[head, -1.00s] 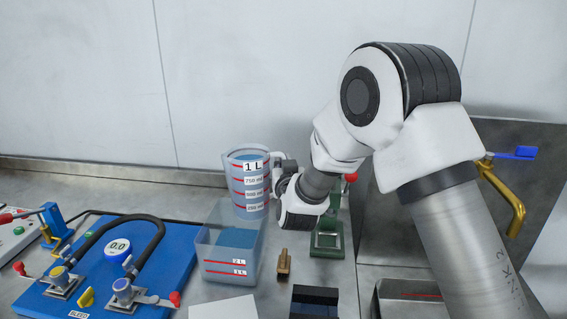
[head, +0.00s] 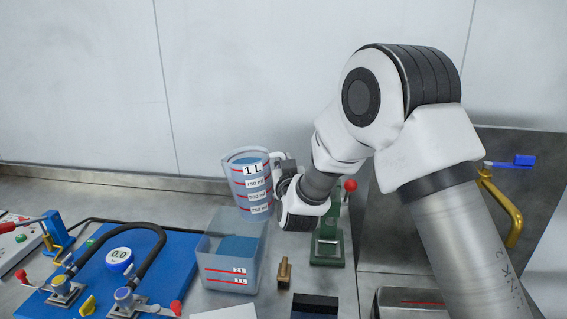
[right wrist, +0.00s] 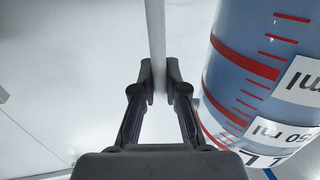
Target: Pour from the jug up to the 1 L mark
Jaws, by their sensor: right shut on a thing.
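The clear jug (head: 243,184) has red lines, white labels from 250 ml up to 1 L, and blue liquid in it. It leans a little to the left, above the back of the translucent tank (head: 212,277). The tank has two red marks, with labels too small to read surely, and blue liquid inside. I cannot tell its level against the marks. My right gripper (head: 284,170) is shut on the jug's handle, at the jug's right. The right wrist view shows its fingers (right wrist: 160,85) closed on the handle, beside the jug (right wrist: 240,80). My left gripper is out of view.
A blue board (head: 180,262) with a gauge (head: 119,258), a black hose and valves lies left of the tank. A small brown block (head: 284,272) and a green stand (head: 327,245) are to its right. A sink with a brass tap (head: 505,205) is at the right.

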